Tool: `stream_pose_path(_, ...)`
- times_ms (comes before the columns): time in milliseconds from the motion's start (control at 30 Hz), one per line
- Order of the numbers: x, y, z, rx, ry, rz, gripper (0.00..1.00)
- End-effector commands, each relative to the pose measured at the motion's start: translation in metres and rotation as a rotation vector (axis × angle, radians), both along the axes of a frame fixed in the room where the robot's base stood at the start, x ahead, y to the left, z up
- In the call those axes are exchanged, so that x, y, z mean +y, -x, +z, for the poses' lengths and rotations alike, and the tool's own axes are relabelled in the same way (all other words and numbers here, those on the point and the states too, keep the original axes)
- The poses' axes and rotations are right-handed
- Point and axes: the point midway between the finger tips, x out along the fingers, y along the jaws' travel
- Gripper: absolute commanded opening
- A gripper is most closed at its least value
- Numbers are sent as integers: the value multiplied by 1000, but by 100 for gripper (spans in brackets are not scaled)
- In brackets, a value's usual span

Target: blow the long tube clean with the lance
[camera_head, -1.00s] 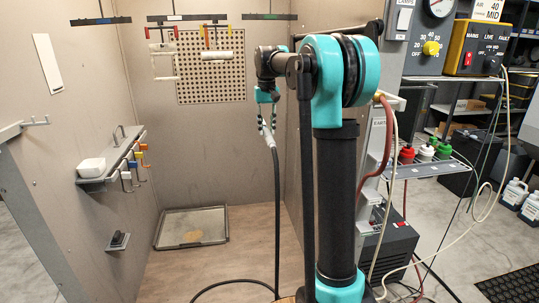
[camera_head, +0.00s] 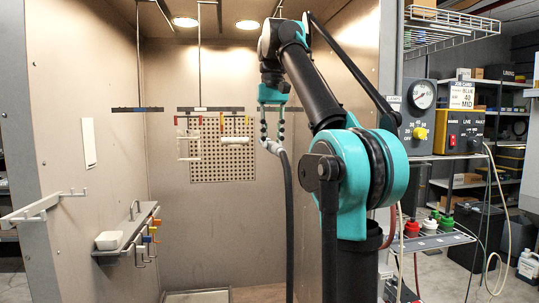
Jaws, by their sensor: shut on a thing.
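My gripper (camera_head: 272,128) points down in the middle of the booth, shut on the lance (camera_head: 273,147). Only a short pale part of the lance shows below the fingers, and its dark hose (camera_head: 289,225) hangs to the bottom of the view. A short white horizontal tube (camera_head: 235,139) hangs behind, left of my gripper, from red and yellow hooks. A thin pale frame-like part (camera_head: 188,147) hangs further left. I cannot tell which of these hung parts is the long tube. The lance appears apart from both.
A perforated panel (camera_head: 222,171) is on the back wall. Dark hanging bars (camera_head: 211,109) cross above the parts. A shelf (camera_head: 126,242) with a white bowl (camera_head: 108,240) and coloured hooks juts from the left wall. A tray (camera_head: 197,296) lies on the floor. Control boxes (camera_head: 460,130) stand right.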

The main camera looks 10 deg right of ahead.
Motion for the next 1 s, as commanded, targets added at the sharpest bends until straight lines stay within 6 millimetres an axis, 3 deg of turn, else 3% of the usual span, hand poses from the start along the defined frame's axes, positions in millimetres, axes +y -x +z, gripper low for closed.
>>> stream_pose_path(167,0,3,7,0,0,0,10)
stream_pose_path(600,0,-31,6,0,0,0,10)
stream_pose_path(1000,0,-33,6,0,0,0,10)
